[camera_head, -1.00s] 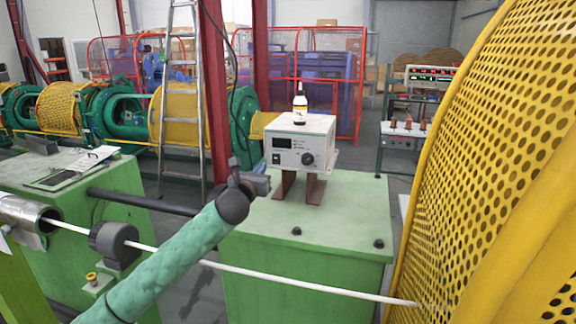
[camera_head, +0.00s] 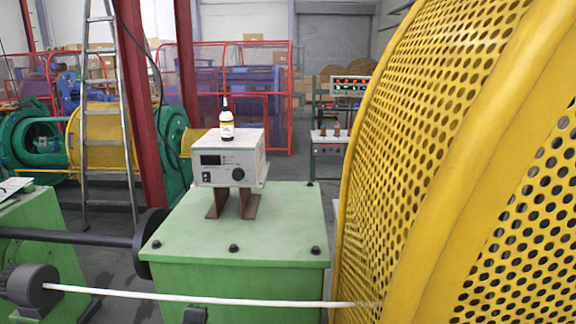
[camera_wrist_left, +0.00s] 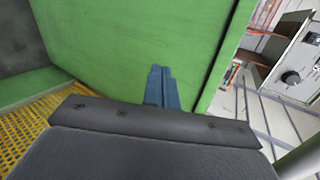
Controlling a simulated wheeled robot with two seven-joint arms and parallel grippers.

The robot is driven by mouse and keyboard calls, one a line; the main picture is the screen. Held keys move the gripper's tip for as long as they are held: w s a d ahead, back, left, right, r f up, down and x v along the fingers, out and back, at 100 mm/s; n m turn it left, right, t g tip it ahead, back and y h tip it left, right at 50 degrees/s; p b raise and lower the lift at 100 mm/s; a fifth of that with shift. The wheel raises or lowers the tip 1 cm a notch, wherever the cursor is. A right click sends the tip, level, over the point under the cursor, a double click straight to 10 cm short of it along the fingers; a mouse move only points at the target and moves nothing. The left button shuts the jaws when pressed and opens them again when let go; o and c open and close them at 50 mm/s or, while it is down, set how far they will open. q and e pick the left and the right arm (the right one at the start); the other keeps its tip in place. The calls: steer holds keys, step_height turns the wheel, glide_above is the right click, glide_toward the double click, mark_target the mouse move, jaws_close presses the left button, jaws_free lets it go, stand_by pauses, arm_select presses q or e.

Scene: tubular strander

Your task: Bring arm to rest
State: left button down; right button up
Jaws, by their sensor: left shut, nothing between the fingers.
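My left gripper (camera_wrist_left: 161,88) shows in the left wrist view, its two blue-grey fingers together with nothing between them. It is in front of a green machine panel (camera_wrist_left: 110,45); I cannot tell whether it touches it. In the head view neither my left arm nor my right gripper is visible.
A green cabinet (camera_head: 280,230) carries a grey control box (camera_head: 228,160) with a bottle (camera_head: 226,122) on top. A white strand (camera_head: 200,299) runs across the front to the large yellow perforated drum (camera_head: 430,130). A ladder (camera_head: 108,110) stands behind at left.

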arm_select(q)
steer(key=s+f+n+g, duration=0.3)
steer(key=s+f+n, duration=0.25)
steer(key=s, duration=0.55)
steer(key=s+d+f+n+g, duration=0.1)
steer(key=s+f+n+g, duration=0.4)
steer(key=s, duration=0.6)
steer(key=s+f+n, duration=0.4)
steer(key=s+n, duration=0.3)
steer(key=s, duration=0.4)
step_height(320, 180, down, 24)
steer(key=w+d+g, duration=0.1)
steer(key=w+d, duration=0.1)
steer(key=s+f, duration=0.4)
steer(key=f, duration=0.7)
steer(key=s+f+g, duration=0.1)
steer(key=s+f, duration=0.2)
steer(key=f, duration=0.8)
steer(key=shift+s+d+f+h, duration=0.25)
steer(key=shift+s+f+h, duration=0.05)
steer(key=shift+s+f, duration=0.1)
arm_select(e)
steer(key=shift+w+d, duration=0.15)
steer(key=shift+d, duration=0.1)
arm_select(q)
steer(key=shift+m, duration=0.25)
arm_select(e)
steer(key=shift+a, duration=0.1)
steer(key=shift+s+a, duration=0.5)
steer(key=shift+a, duration=0.05)
